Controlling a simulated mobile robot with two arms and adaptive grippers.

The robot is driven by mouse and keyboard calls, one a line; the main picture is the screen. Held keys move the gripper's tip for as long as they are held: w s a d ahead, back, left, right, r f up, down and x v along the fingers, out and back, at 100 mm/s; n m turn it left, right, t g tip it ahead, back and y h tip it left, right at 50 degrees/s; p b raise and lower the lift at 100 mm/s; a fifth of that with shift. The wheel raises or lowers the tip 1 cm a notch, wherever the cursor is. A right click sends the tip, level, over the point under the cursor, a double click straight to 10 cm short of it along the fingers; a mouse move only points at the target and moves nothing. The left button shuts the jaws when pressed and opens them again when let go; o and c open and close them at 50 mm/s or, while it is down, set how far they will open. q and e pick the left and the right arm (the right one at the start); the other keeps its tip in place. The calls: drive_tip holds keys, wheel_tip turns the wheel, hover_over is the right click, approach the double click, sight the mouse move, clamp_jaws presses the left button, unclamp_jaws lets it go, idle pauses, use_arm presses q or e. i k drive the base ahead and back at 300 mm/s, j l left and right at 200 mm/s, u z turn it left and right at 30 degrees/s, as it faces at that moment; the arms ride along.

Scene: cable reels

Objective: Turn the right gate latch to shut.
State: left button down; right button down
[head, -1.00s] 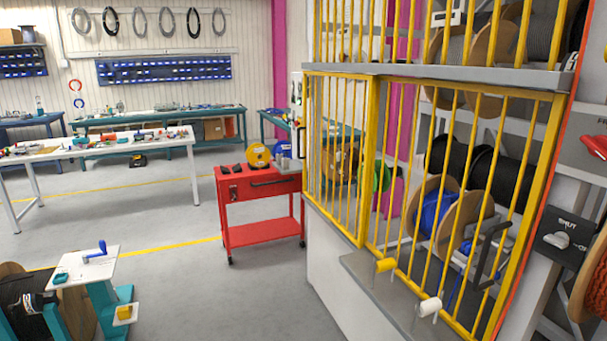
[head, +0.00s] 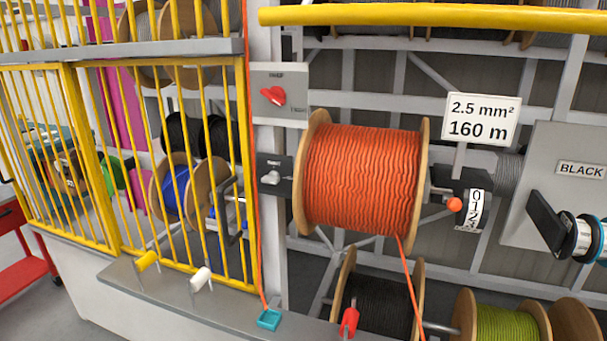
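A small black plate (head: 270,186) with a grey knob (head: 270,177) is fixed to the post at the right edge of the yellow barred gate (head: 203,225). It appears to be the right gate latch. The small word above the knob is hard to read now; in the earlier view it reads SHUT. The knob's exact setting cannot be told. The gate stands in its frame, and a dark pull handle (head: 222,208) shows near its right side. Neither of my grippers is in view.
Above the latch is a grey box (head: 292,74) with a red knob (head: 272,96). An orange cable reel (head: 361,180) stands close on the right. An orange cord (head: 257,235) runs down beside the latch. A grey ledge (head: 178,295) with yellow and white pegs juts out below the gate.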

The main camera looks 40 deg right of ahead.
sight(274, 177)
drive_tip(key=z, duration=1)
